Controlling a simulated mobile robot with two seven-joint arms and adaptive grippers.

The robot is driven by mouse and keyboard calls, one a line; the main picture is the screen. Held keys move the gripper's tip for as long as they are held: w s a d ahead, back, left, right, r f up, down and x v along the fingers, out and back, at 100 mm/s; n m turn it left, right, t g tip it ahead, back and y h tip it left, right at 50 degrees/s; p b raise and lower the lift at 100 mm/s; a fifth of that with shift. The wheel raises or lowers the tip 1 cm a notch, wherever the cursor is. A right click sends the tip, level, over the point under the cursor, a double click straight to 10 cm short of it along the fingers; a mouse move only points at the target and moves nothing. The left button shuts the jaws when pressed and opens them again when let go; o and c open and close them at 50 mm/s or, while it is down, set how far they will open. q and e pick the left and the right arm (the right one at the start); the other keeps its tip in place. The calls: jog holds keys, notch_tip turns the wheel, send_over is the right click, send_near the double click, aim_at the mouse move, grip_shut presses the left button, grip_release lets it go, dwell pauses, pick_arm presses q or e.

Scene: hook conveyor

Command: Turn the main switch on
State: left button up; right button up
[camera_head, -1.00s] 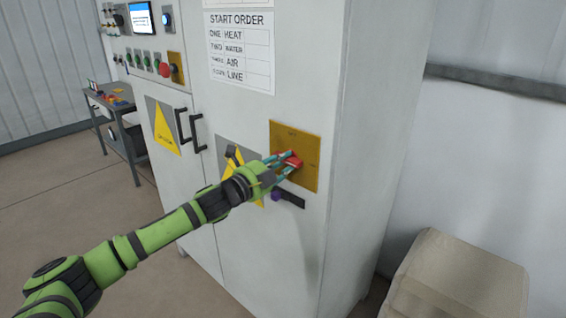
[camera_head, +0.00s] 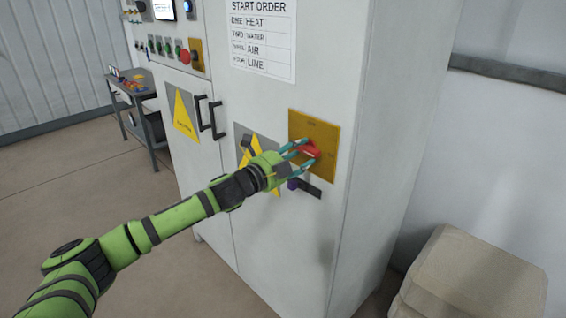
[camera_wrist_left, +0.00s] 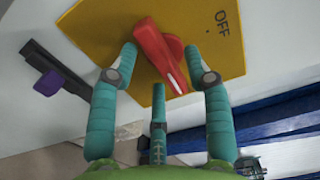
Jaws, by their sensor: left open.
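The main switch is a red rotary handle (camera_head: 309,150) on a yellow plate (camera_head: 326,128) on the side of the grey cabinet. In the left wrist view the red handle (camera_wrist_left: 160,52) lies between the fingertips, and the word OFF shows on the plate (camera_wrist_left: 215,15) to its right. My left gripper (camera_head: 302,153) is open, with its teal fingers on either side of the handle. In the left wrist view the gripper (camera_wrist_left: 168,78) shows a gap between each fingertip and most of the handle; contact cannot be told. My right gripper is not in view.
A dark latch with a purple part (camera_head: 293,184) sits just below the plate. A START ORDER sheet (camera_head: 263,40) is above, and black door handles (camera_head: 211,118) are to the left. A beige block (camera_head: 470,275) stands at the lower right. A tool table (camera_head: 140,95) is at the back left.

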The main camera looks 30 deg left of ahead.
pick_arm(q)
jog(key=v, duration=1.1)
jog(key=shift+s+r, duration=0.1)
